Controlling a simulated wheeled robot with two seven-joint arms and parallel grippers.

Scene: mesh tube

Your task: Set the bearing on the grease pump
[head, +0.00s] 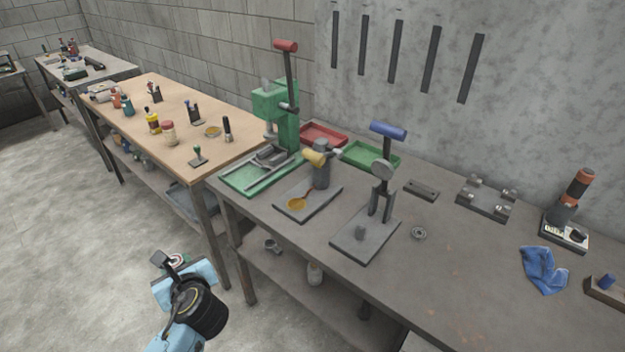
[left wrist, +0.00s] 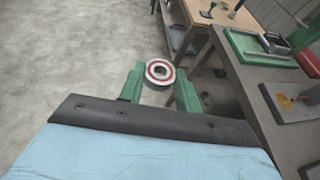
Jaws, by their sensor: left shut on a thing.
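My left gripper (head: 172,263) is at the lower left of the head view, over the floor in front of the benches. In the left wrist view its green fingers (left wrist: 158,88) are shut on a bearing (left wrist: 167,78), a metal ring with a red band. The bearing also shows small in the head view (head: 177,260). What looks like the grease pump (head: 321,165) stands on the grey bench, a grey cylinder with a yellow knob on a flat plate with an amber dish (head: 297,203). The gripper is left of it and apart from it. My right gripper is not in view.
On the grey bench (head: 455,280) are a green press (head: 285,115), a blue-handled tool (head: 383,175), red (head: 324,134) and green (head: 371,155) trays, another loose ring (head: 419,233) and a blue cloth (head: 543,270). A wooden bench (head: 180,105) stands at left. The bench front is clear.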

